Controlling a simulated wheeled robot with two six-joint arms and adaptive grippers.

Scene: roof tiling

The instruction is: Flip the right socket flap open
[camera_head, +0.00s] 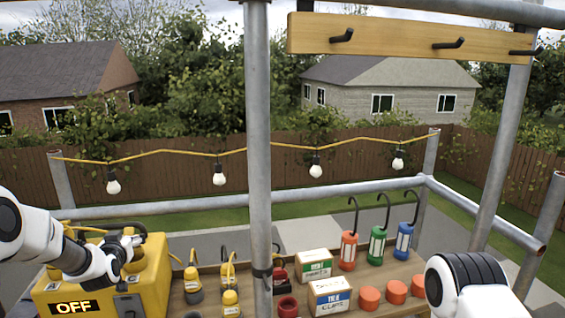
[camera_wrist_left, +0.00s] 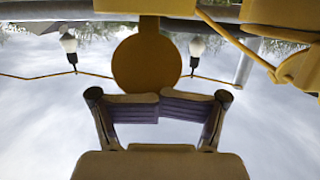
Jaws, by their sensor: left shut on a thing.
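The yellow power box (camera_head: 70,285) with an "OFF" label (camera_head: 73,306) stands at the lower left of the head view. My left gripper (camera_head: 134,240) is at the box's upper right side, in front of its yellow upper parts. In the left wrist view, a round yellow flap (camera_wrist_left: 147,62) stands just beyond my left fingers (camera_wrist_left: 159,106). The purple-padded fingers are closed at its lower edge, and their pads hide the exact contact. The sockets are not clearly visible. My right gripper is out of view; only part of my right arm shows at the lower right.
A metal pole (camera_head: 257,150) rises in the middle. The bench holds several yellow lamp sockets, a green-labelled box (camera_head: 314,265), a blue-labelled box (camera_head: 329,296), orange round items and three hooked lanterns (camera_head: 377,246). A string of bulbs (camera_head: 219,176) hangs behind.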

